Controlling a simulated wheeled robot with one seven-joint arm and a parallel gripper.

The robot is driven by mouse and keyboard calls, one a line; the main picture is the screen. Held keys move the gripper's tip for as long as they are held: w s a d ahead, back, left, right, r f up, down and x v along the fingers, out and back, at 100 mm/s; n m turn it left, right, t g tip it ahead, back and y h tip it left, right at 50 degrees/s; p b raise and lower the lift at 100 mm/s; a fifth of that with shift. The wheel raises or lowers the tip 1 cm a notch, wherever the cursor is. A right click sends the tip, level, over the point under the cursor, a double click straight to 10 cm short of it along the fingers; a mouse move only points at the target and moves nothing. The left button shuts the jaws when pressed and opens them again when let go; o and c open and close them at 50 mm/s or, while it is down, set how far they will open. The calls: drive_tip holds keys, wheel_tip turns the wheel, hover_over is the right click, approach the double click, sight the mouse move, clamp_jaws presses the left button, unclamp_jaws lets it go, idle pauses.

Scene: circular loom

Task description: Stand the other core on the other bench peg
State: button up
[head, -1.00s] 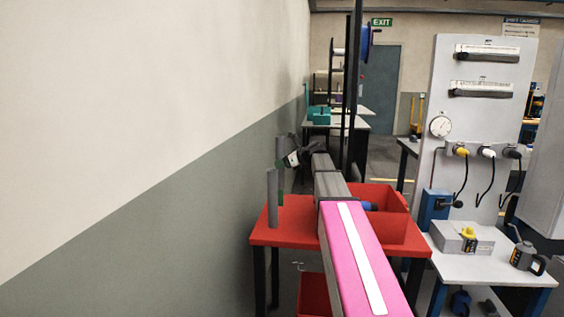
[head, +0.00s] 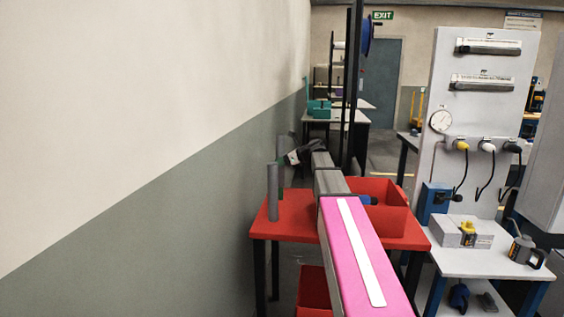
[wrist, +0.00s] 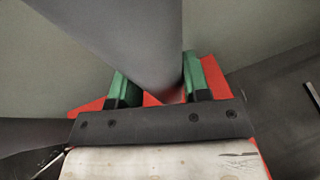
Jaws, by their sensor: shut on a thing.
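Two grey cylindrical cores stand upright at the left of the red bench (head: 300,230) in the head view. The near core (head: 272,192) stands on the bench top. The far core (head: 280,148) is partly hidden behind it, at my gripper (head: 285,158). In the wrist view my gripper (wrist: 160,85) has its green fingers on either side of a grey core (wrist: 125,35) and is shut on it. Red bench surface (wrist: 88,107) shows beneath the fingers. The bench pegs are hidden, and I cannot tell whether the held core's lower end touches the bench.
My arm, with a pink link, crosses the bench's middle. A red bin (head: 385,215) stands on the bench's right side. The wall (head: 180,210) runs close along the left. A white table (head: 480,262) with tools stands at the right.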

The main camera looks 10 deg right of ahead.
drive_tip(key=shift+f, duration=2.7)
drive_tip(key=o, duration=1.1)
drive_tip(key=shift+d, duration=0.1)
drive_tip(key=v, duration=1)
drive_tip(key=shift+s+d, duration=0.25)
drive_tip(key=shift+r, duration=0.1)
